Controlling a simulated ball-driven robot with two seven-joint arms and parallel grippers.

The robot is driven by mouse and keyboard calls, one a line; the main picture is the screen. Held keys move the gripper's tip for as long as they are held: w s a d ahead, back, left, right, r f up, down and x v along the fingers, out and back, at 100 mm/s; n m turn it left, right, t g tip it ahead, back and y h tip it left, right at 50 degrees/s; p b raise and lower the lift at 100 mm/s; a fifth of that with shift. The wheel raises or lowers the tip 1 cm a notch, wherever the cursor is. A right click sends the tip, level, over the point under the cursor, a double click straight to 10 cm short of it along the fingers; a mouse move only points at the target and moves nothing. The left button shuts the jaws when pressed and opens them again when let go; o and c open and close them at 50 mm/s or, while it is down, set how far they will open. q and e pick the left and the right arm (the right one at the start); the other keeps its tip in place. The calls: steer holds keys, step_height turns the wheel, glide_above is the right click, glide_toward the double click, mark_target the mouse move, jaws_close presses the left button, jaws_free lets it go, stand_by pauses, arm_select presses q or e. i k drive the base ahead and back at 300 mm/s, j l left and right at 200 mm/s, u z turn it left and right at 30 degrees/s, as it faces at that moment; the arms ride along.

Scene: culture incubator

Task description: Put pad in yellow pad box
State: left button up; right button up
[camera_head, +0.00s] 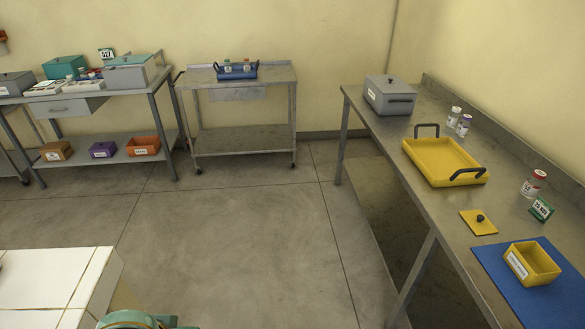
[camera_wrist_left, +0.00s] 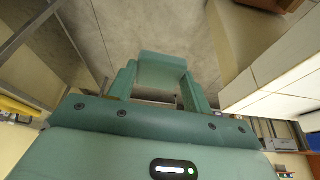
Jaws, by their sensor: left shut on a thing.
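A small open yellow box (camera_head: 532,262) with a white label sits on a blue mat (camera_head: 495,268) at the near end of the right-hand bench. It looks empty from here. A flat yellow lid (camera_head: 478,222) with a black knob lies beside the mat. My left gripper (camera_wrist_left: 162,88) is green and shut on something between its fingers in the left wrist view. I cannot make out clearly what it holds. It is over the floor, away from the box. I cannot identify the pad in either view. My right gripper is out of view.
The bench (camera_head: 405,195) also holds a yellow tray (camera_head: 440,163), a grey box (camera_head: 389,96), bottles and a green sign (camera_head: 541,208). A white-tiled top (camera_head: 55,280) stands at the lower left. A cart (camera_head: 240,140) stands at the back. The middle floor is clear.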

mark_target(525, 269)
steer(key=i+z, duration=0.4)
steer(key=i, duration=0.25)
steer(key=i+j+z, duration=0.25)
steer(key=i+z, duration=0.15)
steer(key=i, duration=0.2)
steer(key=i+z, duration=0.15)
steer(key=z, duration=0.3)
steer(key=i+z, duration=0.2)
steer(key=z, duration=0.25)
steer(key=i+z, duration=0.2)
steer(key=z, duration=0.25)
steer(key=i+j+z, duration=0.1)
steer(key=z, duration=0.35)
steer(key=i+j+z, duration=0.15)
steer(key=z, duration=1.3)
